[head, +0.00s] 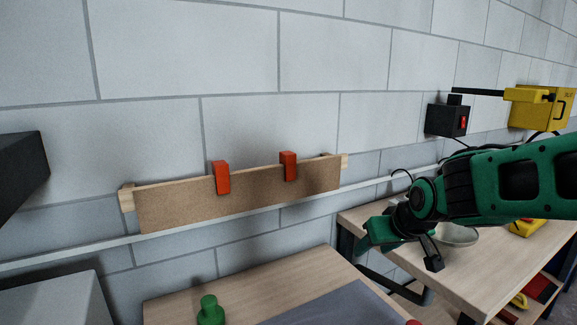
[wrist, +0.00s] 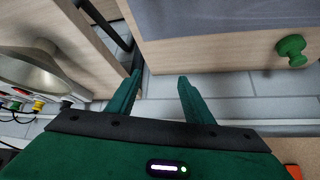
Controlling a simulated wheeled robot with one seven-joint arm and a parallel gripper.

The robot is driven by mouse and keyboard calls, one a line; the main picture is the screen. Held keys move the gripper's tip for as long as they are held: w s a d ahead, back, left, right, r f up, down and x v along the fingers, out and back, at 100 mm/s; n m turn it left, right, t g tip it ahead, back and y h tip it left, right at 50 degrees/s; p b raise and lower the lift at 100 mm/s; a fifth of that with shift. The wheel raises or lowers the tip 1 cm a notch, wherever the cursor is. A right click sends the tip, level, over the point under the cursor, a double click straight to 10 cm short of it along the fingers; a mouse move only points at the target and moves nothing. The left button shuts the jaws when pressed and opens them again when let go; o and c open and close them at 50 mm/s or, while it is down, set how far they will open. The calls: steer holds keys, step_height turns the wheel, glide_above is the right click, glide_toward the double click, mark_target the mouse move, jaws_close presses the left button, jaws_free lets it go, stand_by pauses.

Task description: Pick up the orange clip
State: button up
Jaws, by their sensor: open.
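Two orange-red clips, a left one (head: 221,178) and a right one (head: 288,166), sit over the top edge of a brown batten (head: 256,189) on the wall in the head view. They look alike in colour, so I cannot tell which one is meant. My gripper (head: 400,250) is to the right of the batten and apart from both clips, over the gap between the tables. In the wrist view my gripper (wrist: 157,95) is open, with nothing between its fingers. An orange piece (wrist: 293,172), probably a clip, shows at the lower right edge there.
A wooden table (head: 230,285) with a green knob-like object (head: 209,311) and grey mat (head: 330,305) stands below the batten. A second table (head: 485,268) at right holds a metal bowl (head: 456,235). Black (head: 446,120) and yellow (head: 540,108) boxes are on the wall.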

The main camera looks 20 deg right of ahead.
steer(key=w+a+r+n+t+y, duration=0.1)
steer(key=w+a+r+t, duration=0.15)
steer(key=w, duration=0.25)
steer(key=w+a+r+n+t, duration=0.1)
steer(key=w+a+r+t, duration=0.1)
steer(key=w+a+r, duration=0.25)
steer(key=n+t+y, duration=0.2)
steer(key=t+y, duration=0.1)
steer(key=t, duration=0.2)
glide_toward(291, 157)
steer(key=x, duration=0.5)
steer(key=shift+w+f, duration=0.1)
steer(key=shift+f, duration=0.2)
steer(key=shift+w+a+r+t, duration=0.1)
steer(key=shift+w+r+t, duration=0.05)
steer(key=shift+w+t, duration=0.1)
steer(key=w, duration=0.2)
steer(key=w+a, duration=0.1)
steer(key=w, duration=0.1)
steer(key=shift+w, duration=0.2)
steer(key=shift+w+a+r, duration=0.1)
steer(key=shift+w+a, duration=0.05)
steer(key=shift+w, duration=0.8)
steer(key=shift+w+a+r, duration=0.1)
steer(key=shift+w+a, duration=0.05)
steer(key=shift+w, duration=0.85)
steer(key=shift+w+a+r, duration=0.1)
steer(key=shift+w+a, duration=0.05)
steer(key=shift+w, duration=0.8)
steer(key=c, duration=1.1)
